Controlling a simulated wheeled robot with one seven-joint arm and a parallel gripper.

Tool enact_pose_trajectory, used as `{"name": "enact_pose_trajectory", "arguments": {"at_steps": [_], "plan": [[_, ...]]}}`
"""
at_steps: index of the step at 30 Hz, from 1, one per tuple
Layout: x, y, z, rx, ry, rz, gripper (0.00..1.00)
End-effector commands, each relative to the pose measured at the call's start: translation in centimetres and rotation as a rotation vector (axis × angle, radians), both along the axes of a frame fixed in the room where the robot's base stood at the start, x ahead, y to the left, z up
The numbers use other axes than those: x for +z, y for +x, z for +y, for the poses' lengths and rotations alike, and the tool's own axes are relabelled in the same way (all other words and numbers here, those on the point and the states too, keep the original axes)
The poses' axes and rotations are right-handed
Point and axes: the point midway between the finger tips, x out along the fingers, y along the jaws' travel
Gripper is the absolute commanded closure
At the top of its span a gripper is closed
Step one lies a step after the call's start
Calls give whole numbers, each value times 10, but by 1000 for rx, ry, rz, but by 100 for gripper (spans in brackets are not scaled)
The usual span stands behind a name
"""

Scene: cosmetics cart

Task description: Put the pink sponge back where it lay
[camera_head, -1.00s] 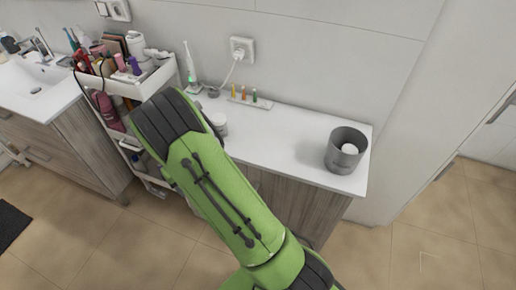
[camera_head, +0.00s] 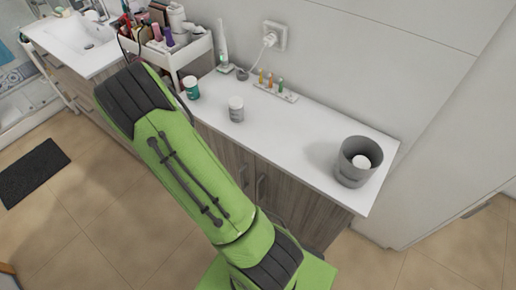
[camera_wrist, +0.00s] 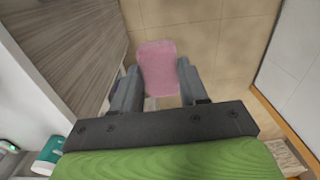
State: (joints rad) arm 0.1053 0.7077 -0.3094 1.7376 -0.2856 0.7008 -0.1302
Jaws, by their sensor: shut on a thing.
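The pink sponge (camera_wrist: 157,62) shows in the wrist view as a soft pink block between the two grey fingers of my gripper (camera_wrist: 159,82). The fingers are shut on its sides, and its far end sticks out past them. It is held above the tiled floor, close to a wood-grain cabinet front (camera_wrist: 75,40). In the head view my green arm hides the gripper and the sponge. The white cosmetics cart (camera_head: 188,55) stands behind the arm, its top tray full of bottles and boxes. No empty spot for the sponge can be made out there.
A sink (camera_head: 85,33) is at the left. Floor (camera_head: 90,220) is open beside a dark mat (camera_head: 35,172).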

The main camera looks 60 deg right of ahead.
Motion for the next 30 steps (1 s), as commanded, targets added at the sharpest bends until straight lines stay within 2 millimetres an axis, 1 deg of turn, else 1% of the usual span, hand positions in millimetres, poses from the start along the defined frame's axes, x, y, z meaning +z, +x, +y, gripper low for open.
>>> {"name": "enact_pose_trajectory", "arguments": {"at_steps": [1, 8, 11, 14, 17, 18, 20, 21, 23, 24, 26, 27, 30], "plan": [[3, -2, -13, -7, 1, -4, 85], [21, -22, -69, -18, 5, -8, 85], [30, -36, -97, -26, 5, -11, 85], [41, -56, -131, -33, 5, -15, 85], [57, -89, -172, -44, 3, -17, 85], [64, -106, -190, -47, 1, -19, 85], [74, -134, -213, -52, -1, -19, 85], [81, -152, -227, -55, -3, -19, 85], [89, -182, -245, -58, -6, -18, 85], [93, -201, -255, -59, -8, -16, 85], [96, -231, -267, -63, -11, -14, 85], [95, -250, -274, -65, -13, -10, 85], [85, -294, -284, -68, -16, -4, 85]]}}
